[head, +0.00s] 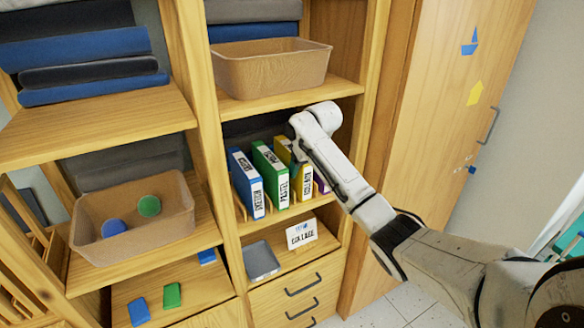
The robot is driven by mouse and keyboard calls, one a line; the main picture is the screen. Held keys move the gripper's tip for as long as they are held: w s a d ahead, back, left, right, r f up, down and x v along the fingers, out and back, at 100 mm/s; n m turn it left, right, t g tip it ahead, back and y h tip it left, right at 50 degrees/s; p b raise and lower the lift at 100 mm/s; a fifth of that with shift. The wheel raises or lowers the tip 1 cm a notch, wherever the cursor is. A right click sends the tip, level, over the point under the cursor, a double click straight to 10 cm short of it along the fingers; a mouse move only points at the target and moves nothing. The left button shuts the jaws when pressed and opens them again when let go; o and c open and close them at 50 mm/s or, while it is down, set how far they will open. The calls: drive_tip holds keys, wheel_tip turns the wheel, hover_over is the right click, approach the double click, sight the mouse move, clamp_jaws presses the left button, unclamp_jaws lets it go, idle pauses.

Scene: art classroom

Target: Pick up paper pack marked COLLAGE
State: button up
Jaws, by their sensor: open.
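Several paper packs stand upright in a row on the middle shelf in the head view: a blue one (243,184), a green one (268,174), a yellow one (283,150) and a purple one (321,184), mostly hidden behind my arm. Their white spine labels are small; the green one seems to read PASTEL, and I cannot tell which is marked COLLAGE. A white card (301,234) on the shelf below seems to read COLLAGE. My gripper (297,152) is open, pointing down at the yellow pack's top; its fingers are small and partly hidden, and contact cannot be told.
A grey tray (261,262) lies left of the card, above drawers (302,292). A wooden bin (270,68) sits on the shelf above the packs. Shelf uprights (205,130) flank the bay. Left, another bin (130,243) holds balls. A closed cabinet door (445,110) stands right.

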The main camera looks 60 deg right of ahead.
drive_tip(key=shift+c, duration=0.3)
clamp_jaws()
drive_tip(key=shift+r, duration=0.15)
idle(0.4)
